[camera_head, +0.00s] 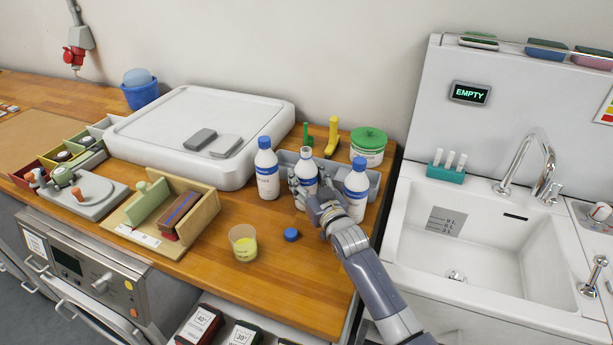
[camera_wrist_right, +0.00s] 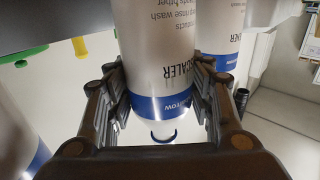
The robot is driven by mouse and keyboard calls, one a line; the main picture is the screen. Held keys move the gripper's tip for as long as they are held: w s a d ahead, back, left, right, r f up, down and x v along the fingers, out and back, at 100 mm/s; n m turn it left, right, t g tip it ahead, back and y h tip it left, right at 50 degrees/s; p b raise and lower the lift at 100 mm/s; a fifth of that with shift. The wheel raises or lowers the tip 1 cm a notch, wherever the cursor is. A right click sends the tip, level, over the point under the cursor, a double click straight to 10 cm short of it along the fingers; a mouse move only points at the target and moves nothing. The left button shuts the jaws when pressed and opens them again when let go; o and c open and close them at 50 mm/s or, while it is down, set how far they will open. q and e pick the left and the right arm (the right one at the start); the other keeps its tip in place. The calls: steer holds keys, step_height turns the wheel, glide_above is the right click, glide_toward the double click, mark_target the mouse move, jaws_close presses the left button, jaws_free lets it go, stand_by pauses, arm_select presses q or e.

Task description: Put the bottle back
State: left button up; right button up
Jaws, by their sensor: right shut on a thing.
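An uncapped white bottle (camera_head: 307,172) with a blue band stands upright between two blue-capped bottles, one at left (camera_head: 267,178) and one at right (camera_head: 355,190). My right gripper (camera_head: 308,194) is shut on the uncapped bottle. In the right wrist view, the held bottle (camera_wrist_right: 160,60) sits between both fingers (camera_wrist_right: 158,105), with neighbouring bottles close on either side. A grey-blue rack (camera_head: 373,183) is behind and around the bottles; whether the held bottle's base touches it is hidden. A loose blue cap (camera_head: 291,234) lies on the wooden counter. My left gripper is not in view.
A beaker of yellow liquid (camera_head: 243,243) stands left of the loose cap. A green-lidded tub (camera_head: 368,147) is behind the rack. A wooden box (camera_head: 195,215) and a white raised board (camera_head: 205,115) lie left. The sink (camera_head: 470,245) is right.

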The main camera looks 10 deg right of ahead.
steer(key=o, duration=1.3)
steer(key=shift+f, duration=0.1)
steer(key=shift+s, duration=0.1)
steer(key=shift+s, duration=0.3)
steer(key=s+d+b, duration=0.1)
steer(key=s+d, duration=0.1)
steer(key=s, duration=0.9)
steer(key=shift+d, duration=0.1)
